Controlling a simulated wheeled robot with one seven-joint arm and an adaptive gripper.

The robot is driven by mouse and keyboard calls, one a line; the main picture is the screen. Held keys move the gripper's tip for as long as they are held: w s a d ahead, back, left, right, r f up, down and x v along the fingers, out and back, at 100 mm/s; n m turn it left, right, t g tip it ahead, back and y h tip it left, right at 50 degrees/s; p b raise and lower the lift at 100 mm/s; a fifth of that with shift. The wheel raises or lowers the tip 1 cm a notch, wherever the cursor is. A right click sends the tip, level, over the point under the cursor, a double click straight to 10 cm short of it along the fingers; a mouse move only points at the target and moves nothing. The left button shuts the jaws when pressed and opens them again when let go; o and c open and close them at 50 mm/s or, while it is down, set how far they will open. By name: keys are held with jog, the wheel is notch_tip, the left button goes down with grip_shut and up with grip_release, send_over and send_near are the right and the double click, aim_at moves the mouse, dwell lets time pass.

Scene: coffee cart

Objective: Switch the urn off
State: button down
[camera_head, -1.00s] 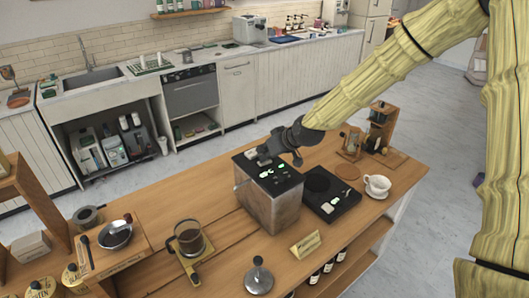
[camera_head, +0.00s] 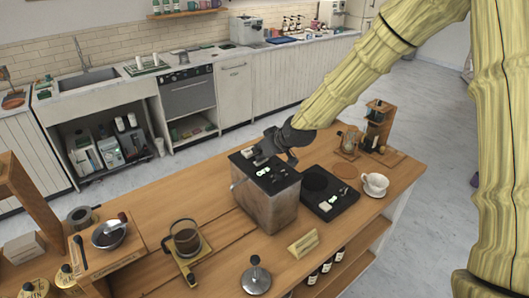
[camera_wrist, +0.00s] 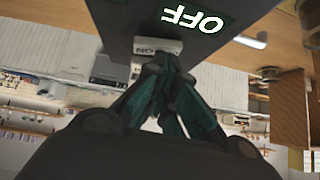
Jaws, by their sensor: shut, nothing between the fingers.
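The urn (camera_head: 268,208) is a boxy metal container with a black top, standing on the wooden cart. A pale switch block (camera_head: 248,153) sits near the back of its top. In the wrist view, the switch (camera_wrist: 158,47) shows the letters ON, and a large white OFF label (camera_wrist: 192,20) is on the black panel beside it. Both read upside down. My gripper (camera_head: 264,156) is shut and empty, low over the back of the urn top. In the wrist view, its fingertips (camera_wrist: 166,62) are right by the switch; I cannot tell whether they touch it.
A black scale (camera_head: 328,205) is just right of the urn, with a white cup (camera_head: 375,184) beyond it. A glass carafe (camera_head: 187,242) stands to the left, a tamper (camera_head: 256,278) and small sign (camera_head: 303,244) in front. Wooden stands are at the far right.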

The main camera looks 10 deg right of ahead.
jog(key=shift+w+d, duration=0.1)
jog(key=shift+d, duration=0.2)
jog(key=shift+w+d, duration=0.2)
jog(key=shift+d, duration=0.3)
jog(key=r+p, duration=0.2)
jog(key=r, duration=0.1)
jog(key=r+p, duration=0.1)
jog(key=shift+w+d+r, duration=0.15)
jog(key=shift+d+r, duration=0.05)
jog(key=shift+d, duration=0.05)
jog(key=shift+d+b, duration=0.1)
jog(key=shift+b, duration=0.4)
jog(key=b+v, duration=0.3)
jog(key=v, duration=0.6)
jog(key=shift+s+d+b, duration=0.2)
jog(key=shift+d+b, duration=0.2)
jog(key=shift+r, duration=0.1)
